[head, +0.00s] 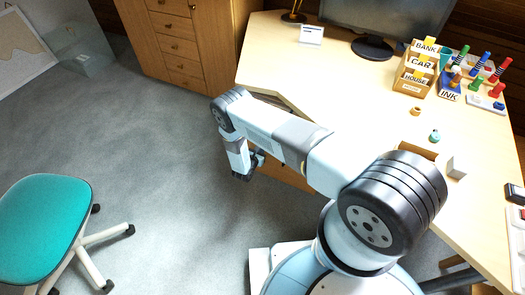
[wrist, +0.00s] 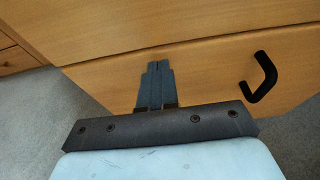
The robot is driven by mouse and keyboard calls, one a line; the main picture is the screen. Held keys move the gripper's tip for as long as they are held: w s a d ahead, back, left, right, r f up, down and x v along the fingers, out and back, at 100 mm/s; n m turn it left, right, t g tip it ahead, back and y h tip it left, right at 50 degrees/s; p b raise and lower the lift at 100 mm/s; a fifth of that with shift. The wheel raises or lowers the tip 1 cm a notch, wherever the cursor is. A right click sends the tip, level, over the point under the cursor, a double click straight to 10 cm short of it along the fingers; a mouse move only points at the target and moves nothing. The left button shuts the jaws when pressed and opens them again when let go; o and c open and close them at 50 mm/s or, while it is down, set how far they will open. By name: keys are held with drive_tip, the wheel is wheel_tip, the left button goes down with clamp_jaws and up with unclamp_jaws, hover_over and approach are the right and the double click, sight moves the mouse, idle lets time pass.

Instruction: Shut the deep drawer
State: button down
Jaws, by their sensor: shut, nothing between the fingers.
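The deep drawer's wooden front (wrist: 210,80) fills the lower part of the wrist view, with a black bar handle (wrist: 262,78) to the right. A light edge line separates it from the wooden panel above. My gripper (wrist: 156,64) is shut and empty, its fingers together in front of the wood, left of the handle. Whether the fingertips touch the wood I cannot tell. In the head view my gripper (head: 250,168) hangs low beside the desk, and my arm hides most of the drawer (head: 285,178). How far it stands out is unclear.
The desk (head: 300,75) carries a monitor (head: 385,25), a sorting box (head: 415,78) and small items. A wooden cabinet (head: 185,50) stands at the back left. A teal chair (head: 45,225) stands at the front left. The grey carpet (head: 150,150) between is clear.

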drive_tip(key=f+v, duration=0.1)
drive_tip(key=v, duration=1.2)
drive_tip(key=shift+s+a, duration=0.25)
drive_tip(key=shift+a, duration=0.1)
